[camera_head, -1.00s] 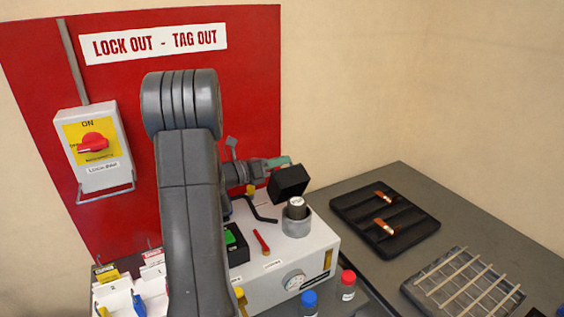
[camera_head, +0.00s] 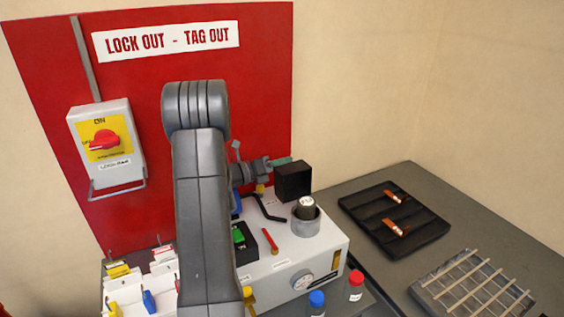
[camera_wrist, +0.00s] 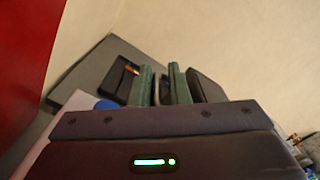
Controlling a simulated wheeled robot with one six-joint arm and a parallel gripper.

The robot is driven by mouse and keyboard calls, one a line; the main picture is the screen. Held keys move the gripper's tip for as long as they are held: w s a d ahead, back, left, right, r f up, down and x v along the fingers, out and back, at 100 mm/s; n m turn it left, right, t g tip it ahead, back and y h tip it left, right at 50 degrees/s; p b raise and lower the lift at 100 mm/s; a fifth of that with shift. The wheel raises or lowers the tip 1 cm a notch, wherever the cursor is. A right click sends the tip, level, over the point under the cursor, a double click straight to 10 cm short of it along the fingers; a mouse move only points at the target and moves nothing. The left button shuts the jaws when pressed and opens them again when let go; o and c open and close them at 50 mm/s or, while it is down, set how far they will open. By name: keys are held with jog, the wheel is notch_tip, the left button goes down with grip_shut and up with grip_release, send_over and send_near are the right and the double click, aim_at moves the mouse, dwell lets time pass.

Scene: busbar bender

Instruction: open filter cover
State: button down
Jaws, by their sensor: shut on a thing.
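A black box-shaped cover (camera_head: 293,181), which I take to be the filter cover, stands raised above the white machine. Below it and slightly right, a dark cylinder with a white top (camera_head: 306,208) sits in a grey round cup (camera_head: 306,227). My gripper (camera_head: 282,161) is at the cover's upper edge, with its green fingers partly hidden behind the cover. In the wrist view my gripper (camera_wrist: 161,76) is shut on a dark part between its green fingers. The dark cover (camera_wrist: 207,88) shows right beside the right finger. My arm hides part of the machine.
The white machine (camera_head: 290,255) carries a red handle (camera_head: 270,241), a green button (camera_head: 238,236) and a gauge (camera_head: 303,281). Red-capped (camera_head: 355,286) and blue-capped (camera_head: 316,303) bottles stand in front. A black tray (camera_head: 393,220) and a slatted rack (camera_head: 472,285) lie right.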

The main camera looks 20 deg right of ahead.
jog(key=shift+s+f, duration=0.3)
jog(key=shift+f, duration=0.2)
jog(key=c, duration=1.5)
grip_release()
jog(key=shift+s+r, duration=0.1)
jog(key=shift+r, duration=0.15)
notch_tip(320, 180, up, 10)
jog(key=shift+r+b, duration=0.1)
jog(key=shift+b, duration=0.65)
notch_tip(320, 180, down, 10)
jog(key=shift+r+p, duration=0.1)
jog(key=shift+p, duration=0.75)
